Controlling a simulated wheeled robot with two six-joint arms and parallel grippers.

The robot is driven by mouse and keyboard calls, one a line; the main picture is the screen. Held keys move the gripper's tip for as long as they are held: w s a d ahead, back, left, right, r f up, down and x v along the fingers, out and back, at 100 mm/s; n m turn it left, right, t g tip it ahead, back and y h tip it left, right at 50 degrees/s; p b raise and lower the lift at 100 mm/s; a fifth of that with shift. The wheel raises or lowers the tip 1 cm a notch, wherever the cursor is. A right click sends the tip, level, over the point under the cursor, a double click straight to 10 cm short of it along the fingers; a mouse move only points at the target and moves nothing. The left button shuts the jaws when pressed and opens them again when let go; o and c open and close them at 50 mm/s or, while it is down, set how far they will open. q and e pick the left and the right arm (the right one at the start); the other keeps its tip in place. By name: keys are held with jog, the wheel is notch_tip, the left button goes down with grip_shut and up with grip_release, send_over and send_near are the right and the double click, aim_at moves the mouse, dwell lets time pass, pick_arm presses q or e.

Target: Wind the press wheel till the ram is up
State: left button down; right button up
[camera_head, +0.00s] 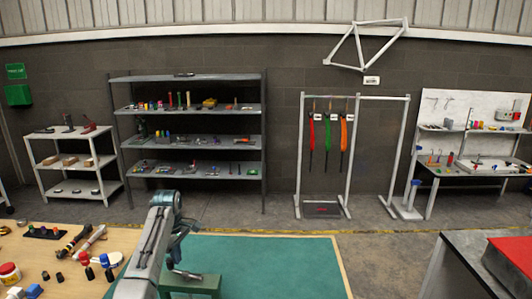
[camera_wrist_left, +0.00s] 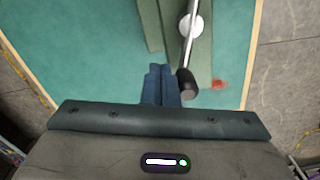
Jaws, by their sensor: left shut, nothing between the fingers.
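The green press (camera_head: 203,284) stands at the near edge of the green mat, partly hidden behind my left arm. In the left wrist view the press (camera_wrist_left: 204,62) shows from above, with a grey bar (camera_wrist_left: 188,50) crossing a pale round hub (camera_wrist_left: 192,26). A dark knob (camera_wrist_left: 187,84) ends the bar. My left gripper (camera_wrist_left: 161,72) is shut and empty, its blue fingers just left of the knob; I cannot tell whether they touch it. In the head view the gripper is mostly hidden by its own arm. The ram is not clear in either view. My right gripper is out of view.
A wooden table (camera_head: 30,262) with tools and small jars lies at the near left. The green mat (camera_head: 285,262) is clear to the right. A dark bench (camera_head: 470,250) with a red box (camera_head: 515,252) stands at the right. Shelves (camera_head: 190,148) line the back wall.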

aim_at(169, 260)
pick_arm(q)
jog(key=shift+s+a, duration=0.35)
jog(key=shift+s, duration=0.3)
jog(key=shift+s+a, duration=0.4)
jog(key=shift+s, duration=0.15)
jog(key=shift+d, duration=0.1)
jog(key=shift+s, duration=0.3)
jog(key=shift+s+a, duration=0.2)
jog(key=shift+s, duration=0.9)
jog(key=shift+d+f, duration=0.1)
